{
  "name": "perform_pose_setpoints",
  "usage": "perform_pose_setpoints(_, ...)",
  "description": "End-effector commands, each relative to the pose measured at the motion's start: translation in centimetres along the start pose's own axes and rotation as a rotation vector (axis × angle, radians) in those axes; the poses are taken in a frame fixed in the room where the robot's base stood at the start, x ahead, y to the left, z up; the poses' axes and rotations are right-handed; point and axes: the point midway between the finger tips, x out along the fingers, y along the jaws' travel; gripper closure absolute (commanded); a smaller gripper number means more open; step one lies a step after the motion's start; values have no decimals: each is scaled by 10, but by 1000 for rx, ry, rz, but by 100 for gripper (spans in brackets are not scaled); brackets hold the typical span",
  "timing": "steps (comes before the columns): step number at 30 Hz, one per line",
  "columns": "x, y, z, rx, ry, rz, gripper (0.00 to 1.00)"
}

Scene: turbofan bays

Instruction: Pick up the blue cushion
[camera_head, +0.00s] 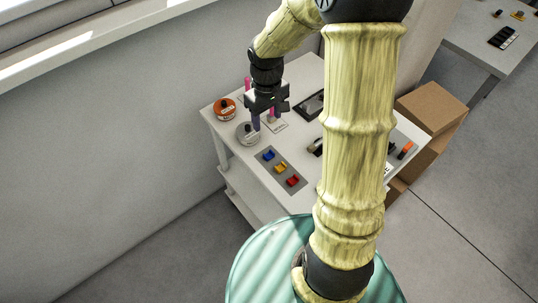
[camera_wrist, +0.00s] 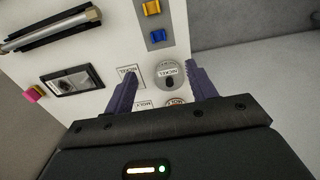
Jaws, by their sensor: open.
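The blue cushion (camera_head: 268,155) is a small blue piece at the upper left end of a grey strip (camera_head: 268,165) on the white table, in line with a yellow and a red piece. In the wrist view the blue cushion (camera_wrist: 157,36) is near the top, beyond the fingertips. My gripper (camera_head: 263,120) is open and empty above the table, up and left of the cushion in the head view. In the wrist view my gripper's fingers (camera_wrist: 161,74) stand either side of the round grey NICKEL tin. The cushion is apart from them.
The grey tin (camera_head: 248,133) and an orange tin (camera_head: 225,108) stand near the table's left edge. A dark framed item (camera_head: 312,104) lies behind. Yellow (camera_head: 281,167) and red (camera_head: 293,181) pieces sit close to the cushion. Cardboard boxes (camera_head: 430,112) stand right of the table.

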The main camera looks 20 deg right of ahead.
Motion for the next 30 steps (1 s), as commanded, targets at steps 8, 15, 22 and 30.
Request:
perform_pose_setpoints(8,42,-1,1,-1,-6,-4,44)
perform_pose_setpoints(15,84,-1,1,-1,-6,-3,44)
perform_pose_setpoints(22,116,0,1,1,-2,-2,44)
perform_pose_setpoints(30,119,0,1,1,-1,-1,44)
